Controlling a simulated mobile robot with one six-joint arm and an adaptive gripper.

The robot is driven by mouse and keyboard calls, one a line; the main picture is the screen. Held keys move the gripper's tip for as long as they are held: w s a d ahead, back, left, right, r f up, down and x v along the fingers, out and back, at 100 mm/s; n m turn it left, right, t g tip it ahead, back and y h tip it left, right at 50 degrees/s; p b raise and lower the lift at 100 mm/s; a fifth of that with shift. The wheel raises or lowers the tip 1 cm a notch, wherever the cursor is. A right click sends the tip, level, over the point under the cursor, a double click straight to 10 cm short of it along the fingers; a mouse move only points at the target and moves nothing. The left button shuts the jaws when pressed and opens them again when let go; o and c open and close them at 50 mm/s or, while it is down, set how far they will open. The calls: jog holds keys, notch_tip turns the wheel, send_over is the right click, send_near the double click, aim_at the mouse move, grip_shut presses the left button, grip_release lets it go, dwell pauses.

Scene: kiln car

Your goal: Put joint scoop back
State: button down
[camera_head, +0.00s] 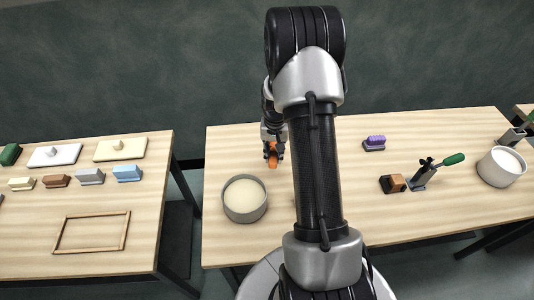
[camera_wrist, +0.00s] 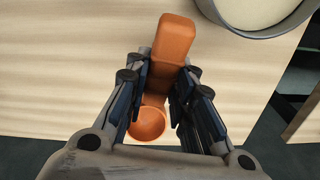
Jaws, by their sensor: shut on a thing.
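The orange scoop (camera_head: 272,158) is in my gripper (camera_head: 273,147), over the left part of the middle table. In the wrist view the scoop's thick handle (camera_wrist: 175,42) points away from me, up the picture. Its round bowl (camera_wrist: 147,124) lies toward my palm. The fingers of my gripper (camera_wrist: 166,82) are shut on the scoop from both sides. I cannot tell whether the scoop touches the table. A round grey tub (camera_head: 245,216) with pale cream contents stands just below and left of the scoop in the head view.
My arm hides the table's middle. To its right are a purple block (camera_head: 374,142), a black-and-tan block (camera_head: 393,184), a green-handled tool on a stand (camera_head: 422,176) and a white tub (camera_head: 499,176). The left table (camera_head: 60,210) holds several blocks, two boards and a wooden frame (camera_head: 93,250).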

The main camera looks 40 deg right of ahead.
jog(key=shift+d, duration=0.1)
jog(key=shift+f+b, duration=2.05)
jog(key=shift+f, duration=0.8)
jog(key=shift+f+b, duration=0.4)
jog(key=shift+f, duration=0.2)
jog(key=c, duration=1.3)
grip_release()
jog(key=shift+r, duration=0.15)
